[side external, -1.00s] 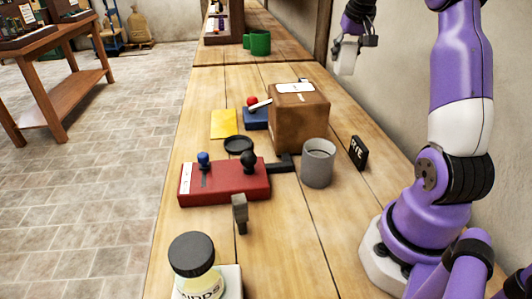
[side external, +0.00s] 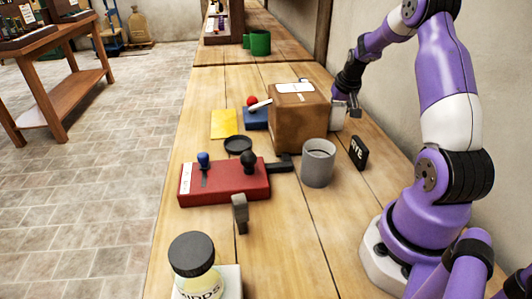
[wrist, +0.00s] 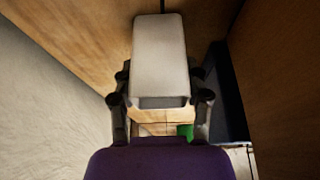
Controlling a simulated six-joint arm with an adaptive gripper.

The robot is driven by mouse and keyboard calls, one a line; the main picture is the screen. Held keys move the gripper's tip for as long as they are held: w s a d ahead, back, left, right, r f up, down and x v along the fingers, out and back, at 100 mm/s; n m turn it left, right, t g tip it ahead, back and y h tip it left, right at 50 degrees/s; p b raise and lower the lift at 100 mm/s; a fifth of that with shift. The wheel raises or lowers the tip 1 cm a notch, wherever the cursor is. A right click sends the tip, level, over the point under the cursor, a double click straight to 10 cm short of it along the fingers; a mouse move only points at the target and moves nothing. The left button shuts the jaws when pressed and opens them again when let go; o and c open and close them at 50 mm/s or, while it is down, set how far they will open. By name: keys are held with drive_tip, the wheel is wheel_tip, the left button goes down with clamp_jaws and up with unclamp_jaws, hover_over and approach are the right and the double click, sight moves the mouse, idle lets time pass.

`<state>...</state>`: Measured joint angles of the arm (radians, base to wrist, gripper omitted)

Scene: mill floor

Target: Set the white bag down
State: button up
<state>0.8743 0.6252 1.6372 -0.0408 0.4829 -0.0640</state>
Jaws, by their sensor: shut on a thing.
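The white bag (side external: 337,118) is a pale, block-like packet just right of the brown box (side external: 300,118), which partly hides it in the side view. My gripper (side external: 350,104) is shut on the bag, low over the back right of the bench. In the wrist view the white bag (wrist: 160,60) sits between the two fingers of my gripper (wrist: 160,100). I cannot tell whether the bag's underside touches the bench top.
A grey cup (side external: 318,165) and a black RYE sign (side external: 358,153) stand nearer the camera. A red lever unit (side external: 225,182), a black dish (side external: 238,144) and a yellow sheet (side external: 223,124) lie left. The wall runs close on the right.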

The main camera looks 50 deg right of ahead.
drive_tip(key=shift+f, duration=0.15)
drive_tip(key=o, duration=1.2)
drive_tip(key=shift+r, duration=0.5)
drive_tip(key=v, duration=1)
drive_tip(key=w+a+r+n+t+y, duration=0.1)
drive_tip(key=a+r+n, duration=0.15)
drive_tip(key=a, duration=0.55)
drive_tip(key=a+r+n, duration=0.2)
drive_tip(key=a+r, duration=0.1)
drive_tip(key=a, duration=0.5)
drive_tip(key=s+a+n+y, duration=0.1)
drive_tip(key=s+a+n, duration=0.1)
drive_tip(key=a, duration=0.5)
drive_tip(key=s+a+f+n+t+y, duration=0.1)
drive_tip(key=s+a+n, duration=0.1)
drive_tip(key=s+a, duration=0.3)
drive_tip(key=shift+a+f, duration=0.15)
drive_tip(key=shift+a, duration=1)
